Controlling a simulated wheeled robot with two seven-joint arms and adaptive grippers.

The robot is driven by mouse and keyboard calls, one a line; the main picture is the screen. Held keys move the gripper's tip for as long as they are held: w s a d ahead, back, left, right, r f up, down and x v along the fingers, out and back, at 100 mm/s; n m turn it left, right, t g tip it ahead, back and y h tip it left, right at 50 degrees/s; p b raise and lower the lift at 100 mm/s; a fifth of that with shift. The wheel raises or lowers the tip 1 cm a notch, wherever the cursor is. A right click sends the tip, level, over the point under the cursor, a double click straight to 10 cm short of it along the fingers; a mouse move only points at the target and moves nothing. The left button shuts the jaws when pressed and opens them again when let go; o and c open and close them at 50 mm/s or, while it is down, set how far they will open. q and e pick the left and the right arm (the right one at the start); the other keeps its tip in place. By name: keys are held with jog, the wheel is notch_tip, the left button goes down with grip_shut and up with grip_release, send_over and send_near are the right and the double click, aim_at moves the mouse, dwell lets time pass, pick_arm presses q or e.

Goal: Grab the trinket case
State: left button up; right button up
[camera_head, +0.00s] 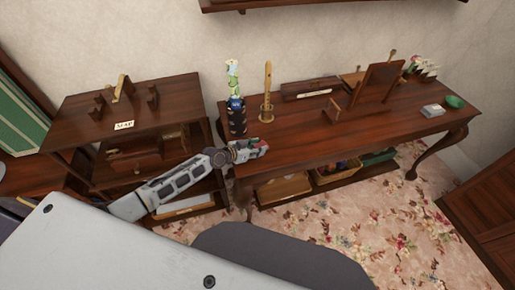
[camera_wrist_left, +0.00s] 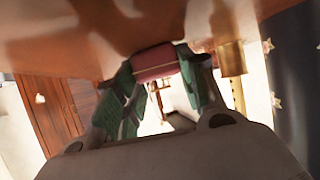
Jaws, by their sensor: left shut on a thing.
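My left gripper (camera_head: 258,148) reaches in from the left to the near left corner of the long dark wooden table (camera_head: 310,145). In the left wrist view the green-padded fingers (camera_wrist_left: 158,85) are shut on a small pinkish-red item (camera_wrist_left: 155,63), which I take to be the trinket case. It sits between the fingertips, close against a reddish-brown wooden surface (camera_wrist_left: 80,35). In the head view the fingers mostly hide it, so its full shape cannot be told. My right gripper is not in view.
A dark patterned vase (camera_head: 237,118) and a wooden flute on a stand (camera_head: 267,95) stand just behind my left gripper. A lower shelf unit (camera_head: 75,125) stands at left.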

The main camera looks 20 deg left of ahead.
pick_arm(q)
notch_tip(320, 180, up, 10)
jog(key=shift+p, duration=0.45)
jog(key=shift+f, duration=0.2)
dwell(0.5)
